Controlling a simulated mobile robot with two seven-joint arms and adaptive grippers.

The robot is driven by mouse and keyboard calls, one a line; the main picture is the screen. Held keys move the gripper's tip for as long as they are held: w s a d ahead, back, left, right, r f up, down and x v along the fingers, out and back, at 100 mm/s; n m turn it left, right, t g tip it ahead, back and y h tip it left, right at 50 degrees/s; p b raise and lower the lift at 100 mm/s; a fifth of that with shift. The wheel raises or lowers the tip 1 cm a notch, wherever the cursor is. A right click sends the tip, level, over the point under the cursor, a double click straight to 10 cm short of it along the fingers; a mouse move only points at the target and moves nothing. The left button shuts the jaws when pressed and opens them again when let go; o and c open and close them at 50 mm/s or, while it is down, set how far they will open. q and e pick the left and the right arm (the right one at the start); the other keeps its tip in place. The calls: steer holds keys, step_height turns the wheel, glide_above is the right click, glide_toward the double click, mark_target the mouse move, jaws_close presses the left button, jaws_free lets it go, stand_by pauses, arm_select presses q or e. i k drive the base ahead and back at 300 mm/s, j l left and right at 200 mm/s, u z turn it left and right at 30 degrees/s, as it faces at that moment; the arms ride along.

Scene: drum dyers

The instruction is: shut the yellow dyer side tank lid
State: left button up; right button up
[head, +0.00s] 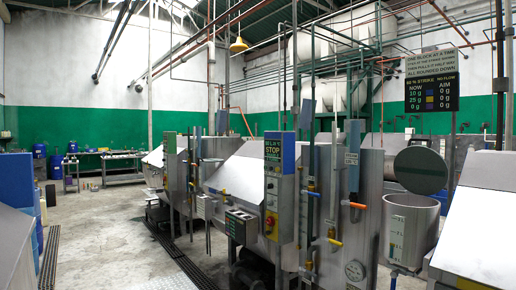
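A grey metal side tank (410,232) with an open top and scale marks stands at the right. A round dark lid (420,170) stands raised and tilted up over the tank's back rim, so the tank is open. I cannot tell for sure that this tank belongs to the yellow dyer. A small yellow mark (467,284) shows low on the sloped metal body at the bottom right. Neither of my grippers is in view.
Steel dyers (235,168) with pipes and coloured valve handles fill the middle. A sloped metal housing (483,235) borders the tank on the right. A dark sign (432,92) hangs above. The concrete floor (100,230) at left is mostly clear, with drain grates (180,262).

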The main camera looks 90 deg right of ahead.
mark_target(420, 170)
steer(key=l+z, duration=0.2)
steer(key=z, duration=1.6)
steer(key=i+l+z, duration=0.15)
steer(key=z, duration=0.35)
steer(key=i+l+z, duration=0.15)
steer(key=z, duration=0.35)
steer(key=i+l+z, duration=0.15)
steer(key=z, duration=0.35)
steer(key=i+z, duration=0.25)
steer(key=z, duration=0.2)
